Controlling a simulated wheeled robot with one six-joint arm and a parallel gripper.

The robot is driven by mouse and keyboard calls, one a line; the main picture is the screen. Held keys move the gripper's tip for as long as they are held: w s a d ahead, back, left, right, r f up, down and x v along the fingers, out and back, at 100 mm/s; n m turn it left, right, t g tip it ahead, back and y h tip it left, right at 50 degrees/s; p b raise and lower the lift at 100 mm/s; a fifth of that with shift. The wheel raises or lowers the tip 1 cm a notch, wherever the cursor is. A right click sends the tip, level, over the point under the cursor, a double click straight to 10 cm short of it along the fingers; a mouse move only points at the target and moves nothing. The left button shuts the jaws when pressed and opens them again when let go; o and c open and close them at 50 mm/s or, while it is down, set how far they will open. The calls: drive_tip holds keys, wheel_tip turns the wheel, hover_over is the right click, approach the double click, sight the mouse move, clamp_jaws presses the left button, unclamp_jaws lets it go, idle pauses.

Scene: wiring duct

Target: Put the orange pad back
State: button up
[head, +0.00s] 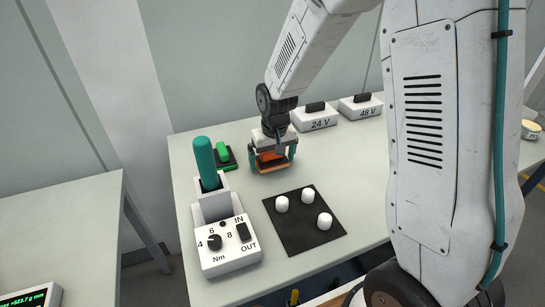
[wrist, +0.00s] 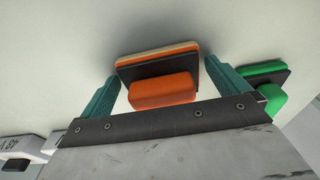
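The orange pad (wrist: 163,89) has an orange block on a dark plate with a light orange edge. In the wrist view it lies between the two teal fingers of my gripper (wrist: 160,75). A gap shows on each side of the orange block; whether the fingertips touch the plate's ends cannot be told. In the head view my gripper (head: 273,164) points down at the table's back half, with the orange pad (head: 271,155) between its spread fingers. The pad is low over or on the table; which is unclear.
A green pad (head: 223,153) lies left of my gripper, near a teal cylinder (head: 205,158) in a grey holder. A dark mat (head: 300,232) with three white knobs lies in front. A control box (head: 228,247) stands front left; 24 V (head: 314,119) and 48 V (head: 361,106) boxes stand behind.

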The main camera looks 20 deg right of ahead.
sight(274, 162)
wheel_tip(274, 162, up, 12)
drive_tip(key=s, duration=0.1)
drive_tip(key=s+d+r, duration=0.1)
drive_tip(key=s+r, duration=0.2)
drive_tip(key=s, duration=0.6)
drive_tip(key=s+d+r, duration=0.1)
drive_tip(key=s+r, duration=0.2)
drive_tip(key=s, duration=0.7)
drive_tip(key=s+d+r, duration=0.1)
drive_tip(key=s+r, duration=0.2)
drive_tip(key=s, duration=0.6)
drive_tip(key=shift+s+r, duration=0.25)
drive_tip(key=shift+s, duration=0.15)
